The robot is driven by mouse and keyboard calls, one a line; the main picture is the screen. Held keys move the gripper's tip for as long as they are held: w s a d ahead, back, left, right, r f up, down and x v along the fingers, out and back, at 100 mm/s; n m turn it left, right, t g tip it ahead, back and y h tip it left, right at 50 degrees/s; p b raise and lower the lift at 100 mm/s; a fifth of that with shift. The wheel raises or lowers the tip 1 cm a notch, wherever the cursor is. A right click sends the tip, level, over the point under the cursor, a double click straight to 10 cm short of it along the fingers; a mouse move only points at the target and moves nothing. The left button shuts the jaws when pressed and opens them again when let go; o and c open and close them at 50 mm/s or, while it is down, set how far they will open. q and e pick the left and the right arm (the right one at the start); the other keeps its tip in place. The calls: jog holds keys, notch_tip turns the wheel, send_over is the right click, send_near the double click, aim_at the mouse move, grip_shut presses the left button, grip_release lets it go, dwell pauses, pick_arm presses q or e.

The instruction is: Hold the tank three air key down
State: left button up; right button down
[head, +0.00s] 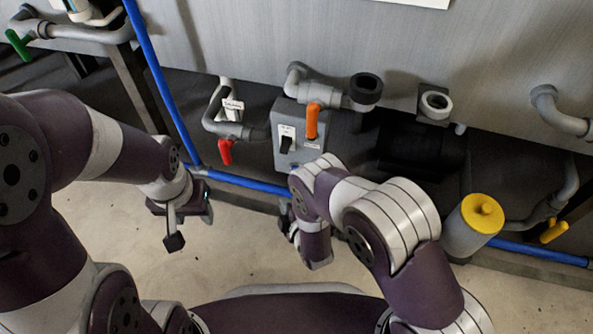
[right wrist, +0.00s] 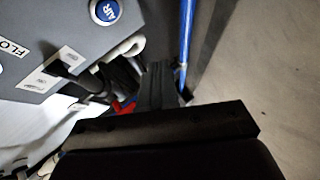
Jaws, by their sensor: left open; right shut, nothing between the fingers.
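A round blue key marked AIR (right wrist: 105,11) shows at the top of the right wrist view, on a grey control box (right wrist: 60,35). The box (head: 290,158) is near the middle of the head view; the key does not show there, and no tank number is readable. My right gripper (head: 287,218) is in front of and below the box, partly hidden by its own arm. In the right wrist view its dark fingers (right wrist: 157,85) are shut and empty, apart from the key in the picture. My left gripper (head: 185,222) is open and empty, away to the left.
The box carries a black switch (head: 286,148) and stands under an orange valve handle (head: 312,120). A red handle (head: 225,152) hangs to its left. A blue pipe (head: 250,184) runs low along the tanks. A yellow-topped cylinder (head: 482,213) stands right. The floor in front is clear.

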jog(key=w+d+b, duration=0.2)
jog(key=w, duration=0.6)
jog(key=shift+d, duration=0.35)
jog(key=shift+w+b, duration=0.15)
jog(key=shift+b, duration=0.15)
dwell(1.4)
jog(key=shift+w+d, duration=0.1)
jog(key=shift+w, duration=0.15)
jog(key=shift+w+d, duration=0.15)
jog(key=shift+w, duration=0.25)
dwell(1.9)
jog(key=shift+s+a, duration=0.25)
jog(key=shift+s, duration=0.55)
